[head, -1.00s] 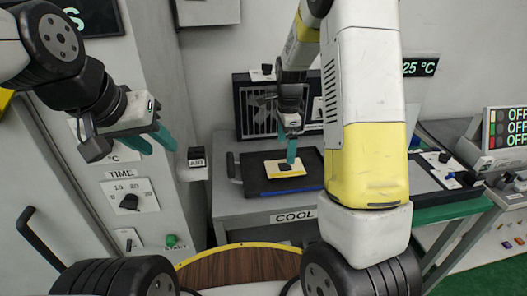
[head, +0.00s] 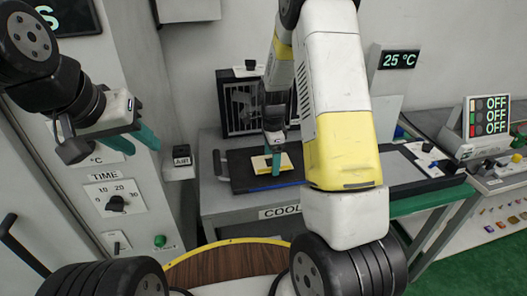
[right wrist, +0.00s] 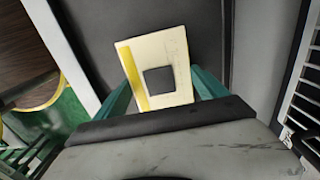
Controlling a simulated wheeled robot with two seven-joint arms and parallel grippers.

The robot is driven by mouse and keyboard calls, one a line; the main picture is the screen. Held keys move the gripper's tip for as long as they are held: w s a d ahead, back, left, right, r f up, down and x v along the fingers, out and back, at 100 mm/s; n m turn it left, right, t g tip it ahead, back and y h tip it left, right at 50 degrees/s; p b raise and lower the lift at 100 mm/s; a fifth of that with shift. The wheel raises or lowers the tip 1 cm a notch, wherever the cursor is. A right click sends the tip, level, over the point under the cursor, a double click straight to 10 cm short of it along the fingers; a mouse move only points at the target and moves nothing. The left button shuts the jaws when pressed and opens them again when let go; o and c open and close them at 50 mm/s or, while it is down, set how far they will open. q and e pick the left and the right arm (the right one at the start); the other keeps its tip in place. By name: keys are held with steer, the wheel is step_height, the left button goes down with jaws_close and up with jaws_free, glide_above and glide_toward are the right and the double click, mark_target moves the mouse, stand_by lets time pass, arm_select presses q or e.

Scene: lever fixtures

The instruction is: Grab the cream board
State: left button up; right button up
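The cream board (head: 259,165) lies on a dark tray (head: 236,184) on the bench marked COOL. In the right wrist view the cream board (right wrist: 148,52) shows a yellow stripe along its left side and a dark grey square in its middle. My right gripper (head: 276,172) points down at the board and hides part of it in the head view. In the right wrist view its teal fingers (right wrist: 160,80) stand apart, one at each side of the board; whether they touch it I cannot tell. My left gripper (head: 147,124) is open and empty, in front of the panel with the TIME dial.
A black grille fan box (head: 240,105) stands behind the tray. The tray has a handle at its left. A round wooden top with a yellow rim (head: 215,263) is in front. A green-edged bench (head: 430,198) with a lever and an OFF display is at the right.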

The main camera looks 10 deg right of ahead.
steer(key=c, duration=0.8)
steer(key=shift+r, duration=0.15)
